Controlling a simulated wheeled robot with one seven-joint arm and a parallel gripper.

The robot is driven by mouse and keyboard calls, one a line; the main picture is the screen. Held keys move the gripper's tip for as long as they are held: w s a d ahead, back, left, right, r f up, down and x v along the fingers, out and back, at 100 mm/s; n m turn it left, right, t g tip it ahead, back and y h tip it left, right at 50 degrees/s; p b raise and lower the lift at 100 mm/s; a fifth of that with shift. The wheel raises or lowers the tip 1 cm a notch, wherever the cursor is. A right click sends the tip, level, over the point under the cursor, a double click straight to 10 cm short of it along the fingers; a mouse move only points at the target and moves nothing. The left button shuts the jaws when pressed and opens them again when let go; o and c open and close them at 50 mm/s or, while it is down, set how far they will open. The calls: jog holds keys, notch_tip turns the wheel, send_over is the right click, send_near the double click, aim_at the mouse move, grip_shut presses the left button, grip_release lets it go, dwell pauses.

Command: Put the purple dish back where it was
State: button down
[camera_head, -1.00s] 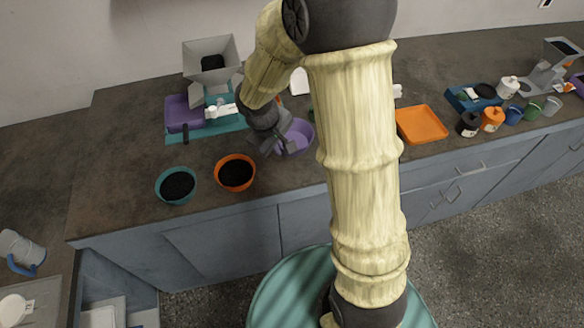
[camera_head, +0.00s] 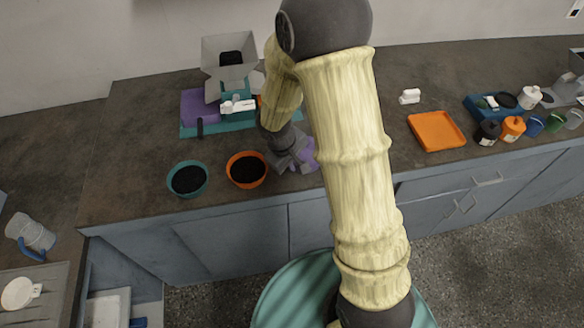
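The purple dish (camera_head: 308,153) is on the counter behind my arm, to the right of the orange bowl. My arm and gripper hide much of it. My gripper (camera_head: 289,163) is at the dish's left side, pointing down. The fingers are small and partly blurred into the dish, so I cannot tell whether they are open or shut on its rim. I cannot tell whether the dish touches the counter.
An orange bowl (camera_head: 247,181) and a teal bowl (camera_head: 187,192), both with dark contents, stand at the left. The sieve shaker (camera_head: 228,75) with its hopper is behind. An orange tray (camera_head: 437,144) lies right. Bottles and cups stand farther right.

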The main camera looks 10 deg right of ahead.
jog(key=shift+f, duration=1.2)
jog(key=shift+f+b, duration=0.1)
jog(key=shift+b, duration=0.2)
jog(key=c, duration=1.7)
grip_release()
jog(key=shift+w+a+r+p, duration=0.15)
jog(key=shift+r+p, duration=0.15)
jog(key=shift+r, duration=0.2)
jog(key=p+v, duration=0.1)
jog(key=v, duration=1)
jog(key=shift+r+p, duration=0.1)
jog(key=shift+p, duration=0.2)
